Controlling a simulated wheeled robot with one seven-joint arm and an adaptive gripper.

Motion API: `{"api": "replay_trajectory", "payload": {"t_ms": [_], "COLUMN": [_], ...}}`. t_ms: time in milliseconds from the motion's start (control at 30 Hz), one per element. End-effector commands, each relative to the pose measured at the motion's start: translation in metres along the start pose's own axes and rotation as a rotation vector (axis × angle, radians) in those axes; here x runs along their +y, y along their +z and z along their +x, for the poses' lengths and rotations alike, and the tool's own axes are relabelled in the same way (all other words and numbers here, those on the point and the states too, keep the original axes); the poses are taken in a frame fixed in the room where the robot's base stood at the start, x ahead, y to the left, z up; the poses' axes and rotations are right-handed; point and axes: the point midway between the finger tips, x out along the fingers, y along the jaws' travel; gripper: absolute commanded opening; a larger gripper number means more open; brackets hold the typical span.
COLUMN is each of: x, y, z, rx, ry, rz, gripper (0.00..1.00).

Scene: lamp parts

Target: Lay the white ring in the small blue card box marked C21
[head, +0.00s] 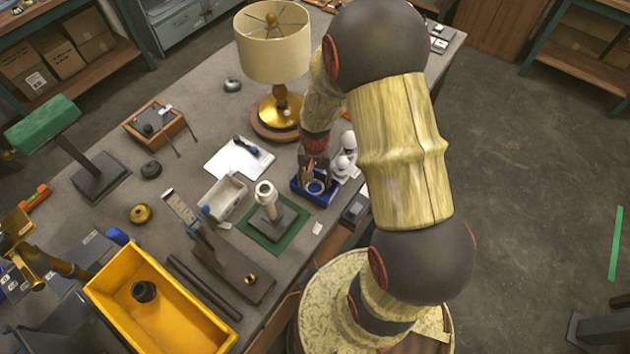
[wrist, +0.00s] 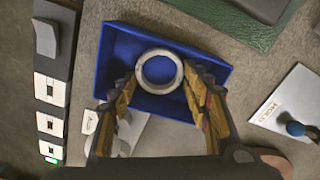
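The small blue card box (head: 299,193) stands near the table's right edge. It fills the upper middle of the wrist view (wrist: 112,50). No C21 mark is readable. The white ring (wrist: 159,54) is within the box's outline, lying flat, with blue floor showing through its hole. It also shows in the head view (head: 315,187). My gripper (wrist: 160,72) reaches down over the box, one finger on each side of the ring. Both fingertips appear to press on its rim. I cannot tell whether the ring touches the box floor.
White bulbs (head: 345,155) stand close behind and right of the box. A brass lamp (head: 278,108) stands behind it. A green mat (head: 290,232) with a grey-based post is at its front left. A white sheet (head: 240,158) and a pale bin (head: 224,198) lie to the left.

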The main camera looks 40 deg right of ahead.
Motion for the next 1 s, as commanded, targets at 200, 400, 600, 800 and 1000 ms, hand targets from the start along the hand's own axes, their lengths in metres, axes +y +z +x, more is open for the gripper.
{"api": "replay_trajectory", "payload": {"t_ms": [200,400,600,800,1000], "x": [0.0,0.0,-0.001,-0.001,0.0], "y": [0.0,-0.001,-0.001,-0.001,-0.001], "z": [0.0,-0.009,-0.045,-0.086,-0.114], "rx": [0.0,0.002,0.003,0.004,0.002], "ry": [0.0,-0.001,-0.002,-0.002,-0.001], "rz": [0.0,0.0,0.0,0.0,0.0], "gripper": [0.5,0.5,0.5,0.5,0.5]}}
